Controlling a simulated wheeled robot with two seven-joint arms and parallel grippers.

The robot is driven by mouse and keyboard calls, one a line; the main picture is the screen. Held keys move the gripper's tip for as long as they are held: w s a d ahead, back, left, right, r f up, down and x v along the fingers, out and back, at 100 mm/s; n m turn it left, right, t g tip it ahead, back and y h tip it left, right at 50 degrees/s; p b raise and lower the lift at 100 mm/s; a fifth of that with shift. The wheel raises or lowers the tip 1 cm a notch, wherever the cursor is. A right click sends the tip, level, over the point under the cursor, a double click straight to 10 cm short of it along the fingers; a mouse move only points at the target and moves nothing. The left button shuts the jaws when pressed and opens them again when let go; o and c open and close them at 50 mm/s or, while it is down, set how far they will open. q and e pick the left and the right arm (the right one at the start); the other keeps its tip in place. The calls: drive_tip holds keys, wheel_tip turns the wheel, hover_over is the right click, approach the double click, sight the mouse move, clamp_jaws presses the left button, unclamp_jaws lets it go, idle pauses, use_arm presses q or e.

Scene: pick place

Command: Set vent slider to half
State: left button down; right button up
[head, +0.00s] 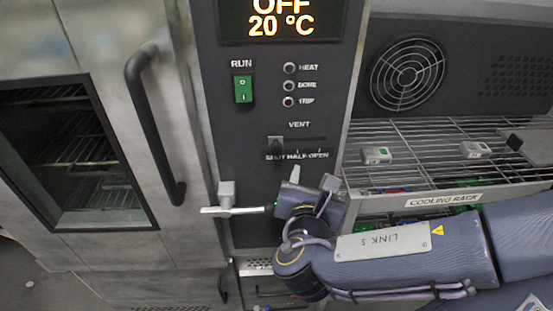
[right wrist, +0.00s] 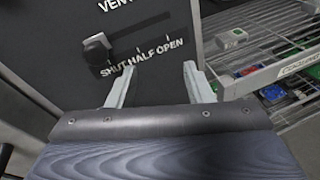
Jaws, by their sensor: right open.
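The vent slider has a dark block-shaped knob (head: 276,146) on the dark control panel, under the word VENT. The knob stands at the left end of its slot, above SHUT on the SHUT HALF OPEN scale. It also shows at the upper left of the right wrist view (right wrist: 97,46). My right gripper (head: 296,176) is just below the scale in the head view. In the right wrist view its two pale fingers (right wrist: 158,80) are apart with nothing between them. The knob is outside them, beyond the left finger. My left gripper is not in view.
A green RUN switch (head: 243,89) and a display reading OFF 20 °C (head: 281,16) are higher on the panel. A pale lever (head: 229,200) projects at the lower left, beside the black door handle (head: 154,125). A wire cooling rack (head: 400,140) with small boxes is right.

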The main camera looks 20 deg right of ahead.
sight(277, 151)
drive_tip(key=w+a+r+n+t+y, duration=0.2)
drive_tip(key=a+n+t+y, duration=0.1)
drive_tip(key=a+n, duration=0.25)
drive_tip(key=shift+m, duration=0.45)
drive_tip(key=p+x, duration=0.1)
drive_tip(key=x, duration=0.6)
drive_tip(key=shift+w+a+r, duration=0.1)
drive_tip(key=shift+a+r, duration=0.05)
drive_tip(key=shift+r, duration=0.05)
clamp_jaws()
